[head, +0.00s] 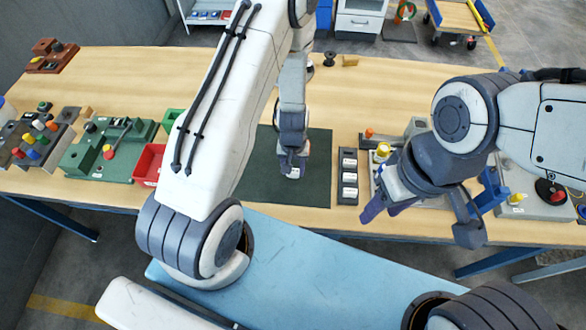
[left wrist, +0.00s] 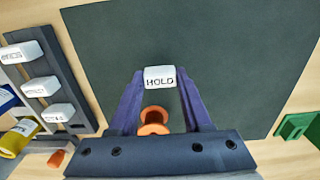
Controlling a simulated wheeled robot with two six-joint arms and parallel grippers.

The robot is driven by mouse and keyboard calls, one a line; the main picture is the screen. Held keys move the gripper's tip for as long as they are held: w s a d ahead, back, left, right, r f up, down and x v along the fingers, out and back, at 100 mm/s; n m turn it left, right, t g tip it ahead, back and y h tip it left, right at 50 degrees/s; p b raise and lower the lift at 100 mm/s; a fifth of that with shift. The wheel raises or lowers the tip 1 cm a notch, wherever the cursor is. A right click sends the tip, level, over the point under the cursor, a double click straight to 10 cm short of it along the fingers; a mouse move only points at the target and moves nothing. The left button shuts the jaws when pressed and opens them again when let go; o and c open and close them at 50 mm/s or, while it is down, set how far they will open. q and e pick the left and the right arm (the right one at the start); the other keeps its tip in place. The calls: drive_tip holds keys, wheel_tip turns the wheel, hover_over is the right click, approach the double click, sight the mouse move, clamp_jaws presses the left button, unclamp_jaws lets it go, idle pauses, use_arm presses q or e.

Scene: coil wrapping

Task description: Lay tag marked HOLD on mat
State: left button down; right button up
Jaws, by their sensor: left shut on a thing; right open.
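The white tag marked HOLD (left wrist: 159,77) is between the fingertips of my left gripper (left wrist: 158,82), which is shut on it, over the dark green mat (left wrist: 215,45). The lettering faces the wrist camera. In the head view my left gripper (head: 292,166) hangs down over the mat (head: 258,182), with a bit of the white tag (head: 293,173) showing below it. I cannot tell whether the tag touches the mat. My right gripper (head: 424,218) is open and empty, near the table's front edge right of the mat.
A dark rack (head: 348,190) with several white tags stands just right of the mat. A red bin (head: 148,164) and a green fixture (head: 100,155) stand left. A control box (head: 533,202) stands right. Much of the mat around the tag is clear.

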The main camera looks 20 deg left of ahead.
use_arm(q)
drive_tip(key=shift+c, duration=1.8)
unclamp_jaws()
drive_tip(key=shift+f, duration=0.1)
wheel_tip(320, 180, up, 10)
drive_tip(key=p, duration=1)
wheel_tip(320, 180, up, 10)
drive_tip(key=m, duration=0.2)
hover_over(293, 171)
drive_tip(key=d, duration=0.4)
drive_tip(key=s+d+r+m, duration=0.35)
drive_tip(key=d+r, duration=0.25)
drive_tip(key=r, duration=0.2)
drive_tip(key=s+d+r+m, duration=0.1)
drive_tip(key=s+r+m, duration=0.1)
drive_tip(key=s+r, duration=0.4)
drive_tip(key=s+d+r+m+h, duration=0.1)
drive_tip(key=s+r+m, duration=0.2)
drive_tip(key=s+r, duration=0.3)
drive_tip(key=s, duration=0.2)
drive_tip(key=shift+s+d+p, duration=0.3)
drive_tip(key=shift+s, duration=0.05)
